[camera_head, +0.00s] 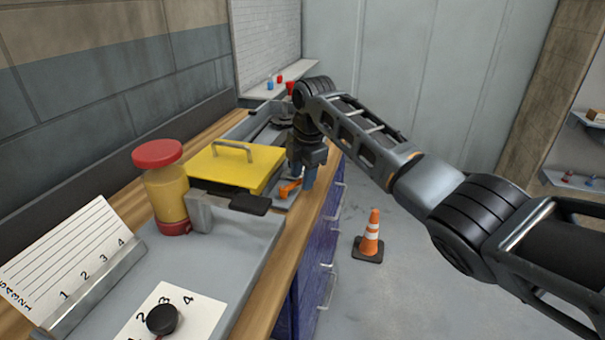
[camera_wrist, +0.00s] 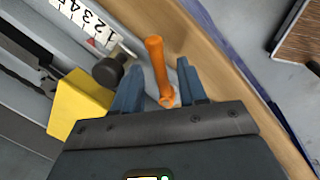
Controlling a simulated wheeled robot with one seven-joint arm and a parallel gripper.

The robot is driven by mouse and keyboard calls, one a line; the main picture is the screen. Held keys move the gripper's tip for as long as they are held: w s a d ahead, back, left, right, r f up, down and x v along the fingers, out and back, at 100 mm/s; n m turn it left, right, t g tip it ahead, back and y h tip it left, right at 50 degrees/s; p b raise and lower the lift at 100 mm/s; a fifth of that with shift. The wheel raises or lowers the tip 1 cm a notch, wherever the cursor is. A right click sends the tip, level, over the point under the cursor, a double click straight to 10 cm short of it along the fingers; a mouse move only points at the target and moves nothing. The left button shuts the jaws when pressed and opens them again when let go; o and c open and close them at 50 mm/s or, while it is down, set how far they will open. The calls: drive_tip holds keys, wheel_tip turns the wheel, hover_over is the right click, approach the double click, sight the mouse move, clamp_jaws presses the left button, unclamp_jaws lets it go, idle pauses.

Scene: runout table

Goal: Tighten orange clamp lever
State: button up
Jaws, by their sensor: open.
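The orange clamp lever (camera_wrist: 157,68) stands out between the two blue fingers of my gripper (camera_wrist: 160,88) in the wrist view. The jaws are open, with a gap to the finger on each side. In the head view the lever (camera_head: 289,188) shows low beside my gripper (camera_head: 303,182), near the table's front edge. The lever's pivot sits on a grey round base, partly hidden by my gripper body in the wrist view.
A yellow box with a handle (camera_head: 235,168) stands left of the lever. A red-capped yellow jar (camera_head: 165,195) and a black knob (camera_head: 162,320) are nearer. A traffic cone (camera_head: 370,235) stands on the floor. Floor right of the table is otherwise open.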

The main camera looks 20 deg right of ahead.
drive_tip(key=shift+f, duration=0.2)
clamp_jaws()
idle(0.3)
idle(0.3)
